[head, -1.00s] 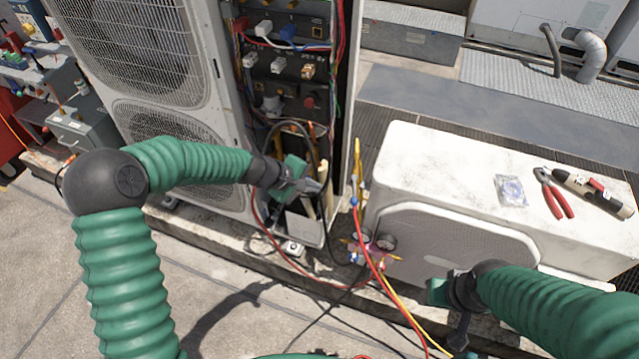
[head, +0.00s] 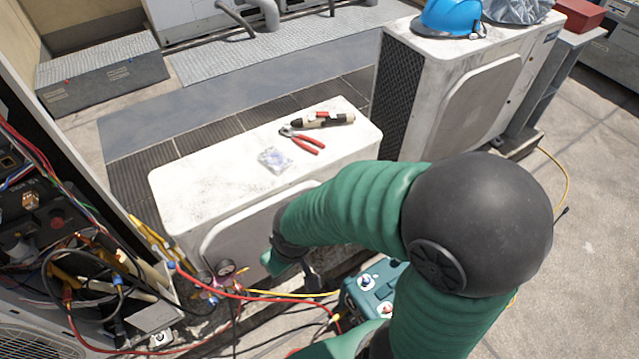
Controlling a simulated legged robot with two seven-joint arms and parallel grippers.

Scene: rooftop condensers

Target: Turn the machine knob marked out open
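A teal machine (head: 352,296) sits on the ground at the lower middle, partly hidden by my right arm. Two pale round knobs show on its top, an upper knob (head: 366,282) and a lower knob (head: 385,309). Their markings are too small to read, so I cannot tell which is marked out. My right gripper (head: 300,275) is left of the machine, in front of the low white condenser and apart from the knobs. Its fingers are partly hidden, and I cannot tell whether it is open or shut. My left gripper is not in view.
A gauge manifold (head: 222,277) with red and yellow hoses is left of my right gripper. The white condenser (head: 205,190) carries red pliers (head: 303,143), a dark tool (head: 322,120) and a small packet (head: 274,160). An open wired cabinet stands at left.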

